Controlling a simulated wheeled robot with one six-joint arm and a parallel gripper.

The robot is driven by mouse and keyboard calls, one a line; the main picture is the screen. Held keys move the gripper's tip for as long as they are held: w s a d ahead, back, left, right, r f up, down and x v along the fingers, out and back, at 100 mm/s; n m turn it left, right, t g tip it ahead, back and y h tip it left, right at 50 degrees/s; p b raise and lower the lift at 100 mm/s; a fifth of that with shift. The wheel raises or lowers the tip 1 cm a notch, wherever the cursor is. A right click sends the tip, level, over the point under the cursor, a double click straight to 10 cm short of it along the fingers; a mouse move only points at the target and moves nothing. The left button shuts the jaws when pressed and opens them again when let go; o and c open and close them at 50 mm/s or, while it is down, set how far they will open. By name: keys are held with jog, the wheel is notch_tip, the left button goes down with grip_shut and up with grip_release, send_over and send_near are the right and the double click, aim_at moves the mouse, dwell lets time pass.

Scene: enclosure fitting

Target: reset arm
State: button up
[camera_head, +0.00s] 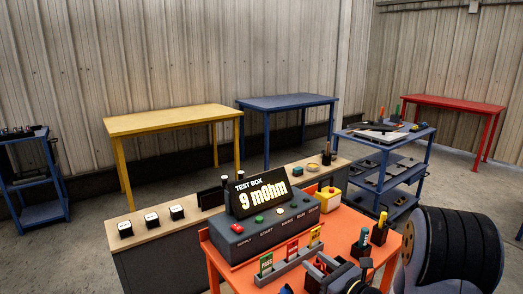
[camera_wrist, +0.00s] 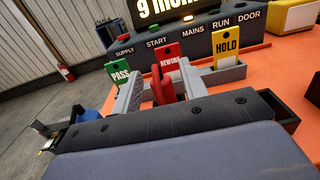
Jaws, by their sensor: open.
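My gripper (camera_head: 330,272) is at the front of the orange table (camera_head: 222,262), close to the card rack. In the wrist view my gripper (camera_wrist: 165,118) is open, its jaws spread wide to left and right. The grey rack (camera_head: 290,265) holds a green PASS card (camera_head: 266,264), a red REWORK card (camera_head: 292,251) and a yellow HOLD card (camera_head: 315,236). A red part (camera_wrist: 162,88) shows just beyond the gripper in the wrist view; I cannot tell whether it touches it. Nothing is clearly held.
The test box (camera_head: 262,222) stands behind the rack, its display reading 9 mOhm. A yellow box (camera_head: 328,196) and dark holders (camera_head: 380,232) are on the same table. A wooden-topped bench (camera_head: 150,222) runs behind. A blue cart (camera_head: 375,150) stands back right. Open floor lies beyond.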

jog(key=v, duration=1.2)
jog(key=x, duration=1.2)
jog(key=shift+a+f, duration=0.15)
jog(key=shift+f, duration=0.2)
notch_tip(320, 180, up, 10)
jog(key=shift+r+p, duration=0.25)
jog(key=shift+p, duration=0.5)
jog(key=shift+w+d+r+n+t+p, duration=0.15)
jog(key=shift+w+d+n+t+p, duration=0.15)
jog(key=shift+n+p, duration=0.55)
jog(key=s+d+n+t+h+p, duration=0.2)
jog(key=d+n+t+p, duration=0.4)
jog(key=n+p, duration=0.5)
jog(key=shift+d+r+n+t+h, duration=0.35)
jog(key=shift+r+n+t+h, duration=0.1)
jog(key=shift+n+t+h, duration=0.4)
